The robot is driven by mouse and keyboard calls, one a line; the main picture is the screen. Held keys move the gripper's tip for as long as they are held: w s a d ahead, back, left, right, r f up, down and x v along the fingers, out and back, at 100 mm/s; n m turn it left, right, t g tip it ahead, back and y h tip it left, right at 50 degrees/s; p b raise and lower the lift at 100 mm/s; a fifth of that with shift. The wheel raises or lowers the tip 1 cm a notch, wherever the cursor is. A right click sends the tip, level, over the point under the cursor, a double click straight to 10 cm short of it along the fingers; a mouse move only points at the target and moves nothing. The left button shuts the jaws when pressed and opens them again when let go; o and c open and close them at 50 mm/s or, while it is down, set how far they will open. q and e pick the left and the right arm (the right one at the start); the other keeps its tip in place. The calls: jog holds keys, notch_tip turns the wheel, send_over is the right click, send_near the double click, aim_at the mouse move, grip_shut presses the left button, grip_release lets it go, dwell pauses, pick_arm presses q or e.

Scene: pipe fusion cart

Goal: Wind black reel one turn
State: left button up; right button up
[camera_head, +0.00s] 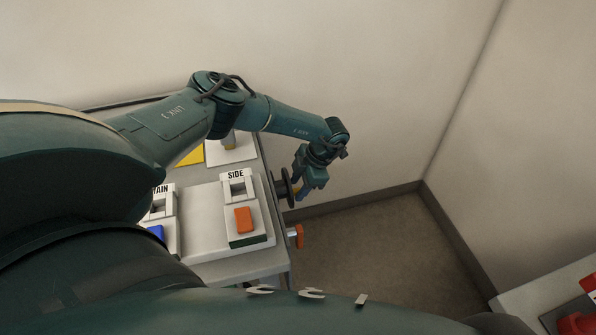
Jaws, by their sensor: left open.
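The black reel (281,188) is mounted on the right side of the cart (205,270), seen nearly edge-on. My left gripper (299,190) reaches over the cart from the left and points down at the reel's outer side. Its fingers are open and sit close around a small yellowish part, which looks like the reel's handle. I cannot tell whether the fingers touch it. My right gripper is not in view.
An orange knob (296,236) sticks out from the cart's right side, nearer than the reel. A panel marked SIDE (242,208) carries an orange block (243,220). Bare floor (370,250) lies right of the cart, with walls behind. Another surface (540,300) with red items stands at lower right.

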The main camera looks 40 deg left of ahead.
pick_arm(q)
jog(key=shift+s+a+f, duration=0.1)
jog(key=shift+f, duration=0.3)
grip_shut()
